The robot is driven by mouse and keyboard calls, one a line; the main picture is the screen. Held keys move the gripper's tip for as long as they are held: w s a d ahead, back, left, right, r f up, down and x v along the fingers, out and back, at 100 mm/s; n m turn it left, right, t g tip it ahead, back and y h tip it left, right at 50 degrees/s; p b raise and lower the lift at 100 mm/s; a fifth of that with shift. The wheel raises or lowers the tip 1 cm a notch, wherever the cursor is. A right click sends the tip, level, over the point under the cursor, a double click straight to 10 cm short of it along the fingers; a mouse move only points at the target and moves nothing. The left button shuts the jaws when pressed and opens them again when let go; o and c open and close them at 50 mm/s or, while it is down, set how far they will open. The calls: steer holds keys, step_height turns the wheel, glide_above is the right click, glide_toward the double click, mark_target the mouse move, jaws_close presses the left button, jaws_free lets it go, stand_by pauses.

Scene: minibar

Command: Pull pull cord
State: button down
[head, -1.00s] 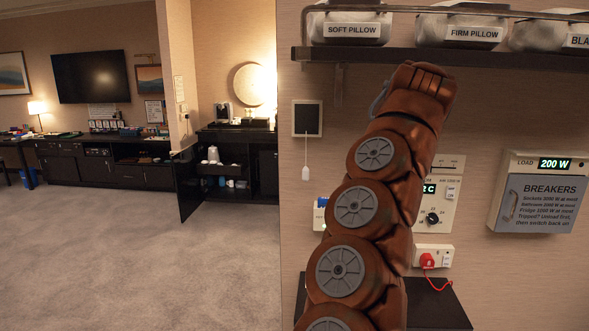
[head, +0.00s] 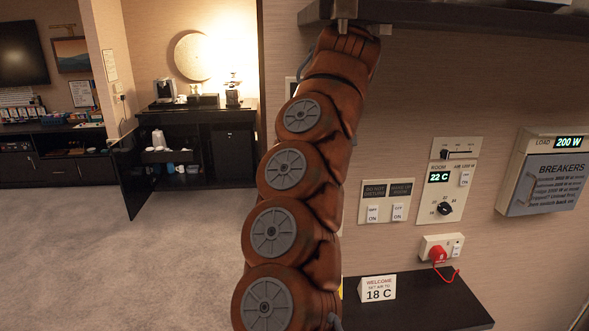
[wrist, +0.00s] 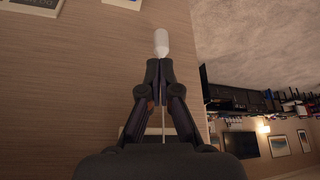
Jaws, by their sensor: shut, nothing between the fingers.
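The white pull cord knob (wrist: 161,42) shows in the wrist view just beyond my fingertips. Its thin cord (wrist: 163,125) runs in line with the gap between the fingers. My gripper (wrist: 161,68) is shut at the tips, close to the knob; I cannot tell whether it touches it. The wrist picture is upside down, with carpet at the top. In the head view my brown arm covers the cord and knob, and the gripper is hidden too.
A dark shelf (head: 460,22) juts out above the arm. A dark ledge (head: 420,302) holds a welcome card (head: 378,289). Open carpet lies left.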

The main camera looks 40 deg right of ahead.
steer(key=shift+w+r, duration=0.15)
steer(key=shift+w, duration=0.05)
stand_by(0.3)
steer(key=a+b+x, duration=0.1)
steer(key=b+x, duration=0.3)
steer(key=x, duration=0.3)
steer(key=shift+d, duration=0.5)
steer(key=shift+f+b, duration=0.2)
steer(key=shift+b, duration=0.1)
